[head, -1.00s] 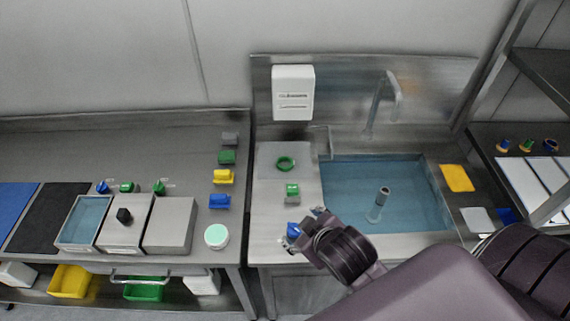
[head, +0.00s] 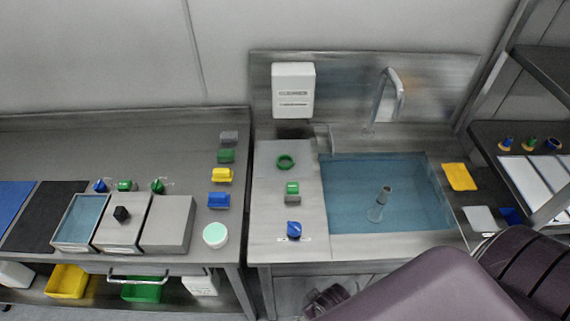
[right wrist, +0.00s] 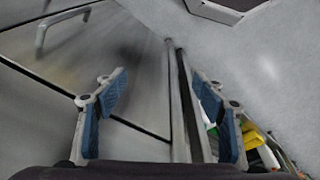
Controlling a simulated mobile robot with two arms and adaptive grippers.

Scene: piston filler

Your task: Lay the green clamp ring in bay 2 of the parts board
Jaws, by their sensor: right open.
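A green ring (head: 286,161), which looks like the clamp ring, lies flat on the steel drainboard (head: 267,205) left of the sink. No gripper touches it. My left gripper is not in view. I cannot tell which thing is the parts board or where bay 2 is.
A green-and-white block (head: 292,189) and a blue knob (head: 293,230) stand on the drainboard in front of the ring. The water-filled sink (head: 345,200) has an upright pipe. Coloured blocks and a white jar (head: 215,235) stand on the left counter. Shelves (head: 545,75) rise at the right.

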